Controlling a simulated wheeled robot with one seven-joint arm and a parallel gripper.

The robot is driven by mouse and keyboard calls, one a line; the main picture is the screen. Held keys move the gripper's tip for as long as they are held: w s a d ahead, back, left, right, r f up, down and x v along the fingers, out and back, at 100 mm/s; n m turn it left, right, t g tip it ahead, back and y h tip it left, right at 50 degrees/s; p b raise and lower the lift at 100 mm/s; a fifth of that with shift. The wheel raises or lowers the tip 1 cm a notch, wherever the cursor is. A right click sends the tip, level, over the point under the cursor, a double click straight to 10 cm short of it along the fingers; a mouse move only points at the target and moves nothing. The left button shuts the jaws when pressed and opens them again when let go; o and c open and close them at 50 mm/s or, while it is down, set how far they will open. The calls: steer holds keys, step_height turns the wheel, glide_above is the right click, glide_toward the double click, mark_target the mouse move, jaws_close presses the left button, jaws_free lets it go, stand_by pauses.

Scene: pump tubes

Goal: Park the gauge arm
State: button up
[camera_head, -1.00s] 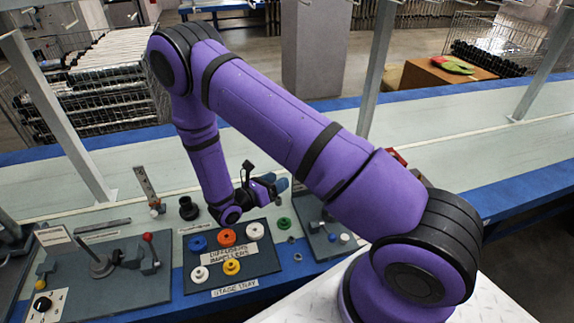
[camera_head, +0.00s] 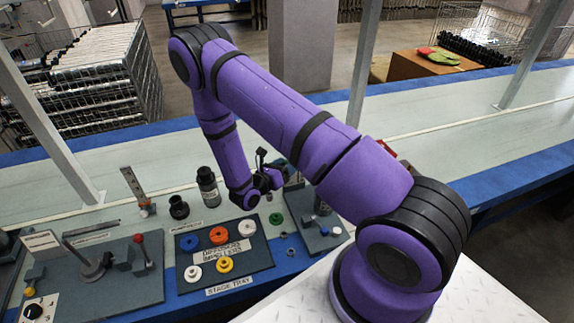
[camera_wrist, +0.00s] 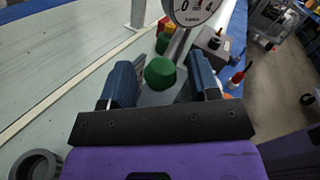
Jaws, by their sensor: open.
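A round white gauge dial (camera_wrist: 193,8) stands at the top of the wrist view, cut off by the frame edge, on a grey arm (camera_wrist: 177,48). A green knob (camera_wrist: 160,73) lies between the two blue fingers of my gripper (camera_wrist: 162,82). The fingers are apart, with gaps showing on both sides of the knob; I cannot tell how deep it sits between them. In the head view my gripper (camera_head: 271,180) is above the right-hand fixture board (camera_head: 310,222), behind the stage tray. The gauge is hidden there by my arm.
The stage tray (camera_head: 238,282) holds several coloured impellers. A dark bottle (camera_head: 207,188) and a black cup (camera_head: 179,208) stand behind it. A left board (camera_head: 140,285) carries a red-tipped lever (camera_head: 140,245). A grey box with a black knob (camera_wrist: 213,42) stands right of the gauge.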

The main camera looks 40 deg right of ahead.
steer(key=shift+d, duration=0.3)
jaws_close()
steer(key=shift+w+m+g, duration=0.3)
steer(key=shift+w+g, duration=0.2)
steer(key=shift+w, duration=0.25)
steer(key=w+d+m+g+y, duration=0.1)
steer(key=w+d+m+g, duration=0.5)
steer(key=w+g, duration=0.3)
steer(key=shift+w+d+g, duration=0.3)
steer(key=shift+w+d, duration=0.25)
steer(key=shift+w, duration=1.45)
steer(key=shift+r, duration=0.15)
jaws_free()
steer(key=shift+w+d, duration=0.1)
steer(key=shift+d, duration=0.05)
